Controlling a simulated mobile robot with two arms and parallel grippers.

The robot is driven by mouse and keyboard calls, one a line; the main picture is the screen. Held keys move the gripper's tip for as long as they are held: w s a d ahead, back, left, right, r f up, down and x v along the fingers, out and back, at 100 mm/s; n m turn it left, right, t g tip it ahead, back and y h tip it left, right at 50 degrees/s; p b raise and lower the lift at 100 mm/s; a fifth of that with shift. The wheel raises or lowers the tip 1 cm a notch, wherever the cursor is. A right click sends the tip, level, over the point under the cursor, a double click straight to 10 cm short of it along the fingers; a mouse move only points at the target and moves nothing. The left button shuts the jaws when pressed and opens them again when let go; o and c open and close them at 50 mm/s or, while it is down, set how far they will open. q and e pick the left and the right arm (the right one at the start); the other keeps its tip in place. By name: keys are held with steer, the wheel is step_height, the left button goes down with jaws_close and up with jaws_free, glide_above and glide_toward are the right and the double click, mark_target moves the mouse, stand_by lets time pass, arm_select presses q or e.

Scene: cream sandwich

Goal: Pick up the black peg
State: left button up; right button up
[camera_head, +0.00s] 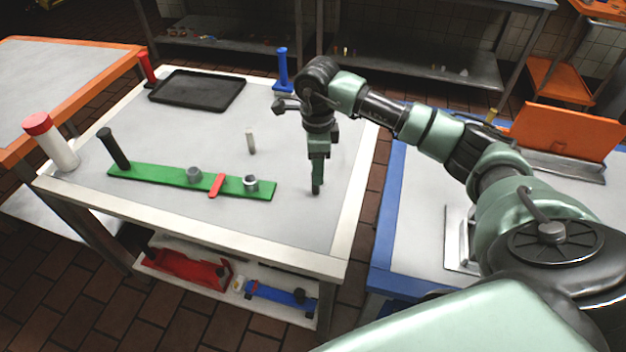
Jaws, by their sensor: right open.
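A black peg (114,149) stands, tilted in the picture, at the left end of a long green board (145,174) on the white-edged table (310,225). Two grey rings, one left of centre (194,174) and one toward the right end (250,183), sit on the board. A red piece (217,185) lies across it between them. My right gripper (317,188) points down over the right part of the table, right of the board and far from the peg. It holds nothing that I can see. My left gripper is not in view.
A black tray (198,90), a red peg (147,68) and a blue peg (283,68) are at the back. A small pale peg (250,141) stands mid-table. A white bottle with a red cap (52,143) stands at the left edge.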

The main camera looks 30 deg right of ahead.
mark_target(316, 193)
step_height(316, 193, down, 2)
steer(key=shift+f+p, duration=0.1)
steer(key=shift+p, duration=0.25)
steer(key=shift+w+f+p, duration=0.2)
steer(key=shift+f+p, duration=0.1)
steer(key=shift+f, duration=0.4)
step_height(316, 193, down, 3)
steer(key=shift+r, duration=0.2)
steer(key=c, duration=0.8)
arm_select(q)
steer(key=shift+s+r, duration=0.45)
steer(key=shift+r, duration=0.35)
arm_select(e)
jaws_close()
